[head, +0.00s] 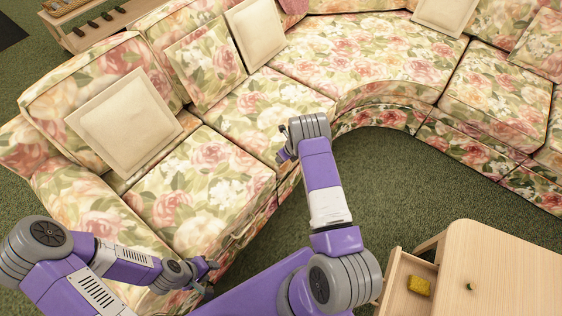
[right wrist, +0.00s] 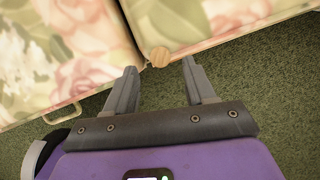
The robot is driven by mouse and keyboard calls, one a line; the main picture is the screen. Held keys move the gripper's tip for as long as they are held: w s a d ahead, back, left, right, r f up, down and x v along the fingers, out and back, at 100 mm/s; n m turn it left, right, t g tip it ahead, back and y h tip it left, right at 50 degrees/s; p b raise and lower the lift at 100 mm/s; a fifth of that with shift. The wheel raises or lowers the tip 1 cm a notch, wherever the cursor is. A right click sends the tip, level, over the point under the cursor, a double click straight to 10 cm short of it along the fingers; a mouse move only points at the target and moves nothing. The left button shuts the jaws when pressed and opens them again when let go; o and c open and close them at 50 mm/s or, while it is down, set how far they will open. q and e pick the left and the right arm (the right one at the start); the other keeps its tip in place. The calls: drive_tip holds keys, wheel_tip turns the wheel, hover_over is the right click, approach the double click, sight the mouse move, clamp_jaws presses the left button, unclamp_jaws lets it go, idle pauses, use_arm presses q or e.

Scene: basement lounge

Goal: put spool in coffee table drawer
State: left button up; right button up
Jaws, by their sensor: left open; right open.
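A round, light wooden disc (right wrist: 160,57), which looks like the end of the spool, shows in the right wrist view at the dark gap between two floral sofa sections. My right gripper (right wrist: 160,68) is open, with the disc just beyond and between its fingertips; I see no contact. In the head view my right gripper (head: 283,146) is by the sofa's front edge, its fingers mostly hidden, and no spool can be made out there. My left gripper (head: 213,276) is open and empty by the near sofa seat. The coffee table (head: 510,265) has its drawer (head: 402,304) pulled open.
A yellow block (head: 418,285) lies in the drawer. The floral sofa (head: 215,185) curves around, with cream cushions (head: 125,120). Green carpet (head: 420,185) is clear between sofa and table. A wooden shelf (head: 90,25) stands behind.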

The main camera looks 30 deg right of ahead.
drive_tip(key=b+x, duration=0.1)
drive_tip(key=x, duration=0.3)
drive_tip(key=shift+f+b, duration=0.25)
drive_tip(key=shift+b, duration=0.15)
drive_tip(key=shift+c, duration=0.3)
clamp_jaws()
